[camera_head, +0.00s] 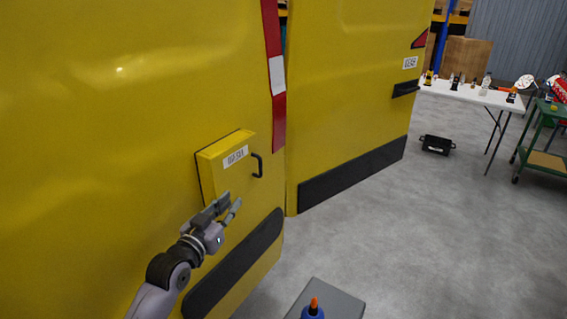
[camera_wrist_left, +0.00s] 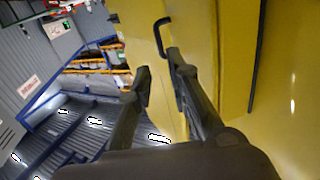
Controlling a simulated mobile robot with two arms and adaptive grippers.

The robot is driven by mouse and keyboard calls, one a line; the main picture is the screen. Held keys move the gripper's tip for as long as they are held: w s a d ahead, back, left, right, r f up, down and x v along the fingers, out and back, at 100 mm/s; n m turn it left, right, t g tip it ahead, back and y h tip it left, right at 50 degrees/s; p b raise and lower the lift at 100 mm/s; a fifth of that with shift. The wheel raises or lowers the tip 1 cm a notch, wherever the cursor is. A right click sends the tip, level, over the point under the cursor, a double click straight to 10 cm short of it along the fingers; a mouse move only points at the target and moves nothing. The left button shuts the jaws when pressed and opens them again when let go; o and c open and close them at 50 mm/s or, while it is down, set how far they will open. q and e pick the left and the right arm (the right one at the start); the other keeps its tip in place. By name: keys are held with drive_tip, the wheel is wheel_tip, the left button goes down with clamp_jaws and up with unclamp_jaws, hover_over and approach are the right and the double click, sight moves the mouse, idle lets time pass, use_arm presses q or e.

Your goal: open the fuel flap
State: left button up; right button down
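The fuel flap (camera_head: 213,173) is a yellow, box-like panel with a white label, raised from the yellow vehicle side. It looks shut. A black bar handle (camera_head: 260,165) stands out at its right edge; the handle also shows at the top of the left wrist view (camera_wrist_left: 158,38). My right gripper is in neither view.
Below the flap runs a black side strip (camera_head: 235,264). A grey box top (camera_head: 345,304) with an orange-tipped blue bottle (camera_head: 312,312) is at the bottom. A white table (camera_head: 470,95), black crate (camera_head: 437,145) and green cart (camera_head: 540,135) stand far right. The floor between is clear.

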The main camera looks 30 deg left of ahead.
sight(260, 169)
use_arm(q)
drive_tip(key=w, duration=0.5)
drive_tip(key=w+a+p, duration=0.1)
drive_tip(key=w, duration=0.5)
drive_tip(key=w+r+p, duration=0.1)
drive_tip(key=w, duration=0.5)
drive_tip(key=shift+w+a, duration=0.15)
drive_tip(key=shift+a, duration=0.15)
drive_tip(key=shift+c, duration=0.5)
drive_tip(key=shift+c, duration=1.2)
clamp_jaws()
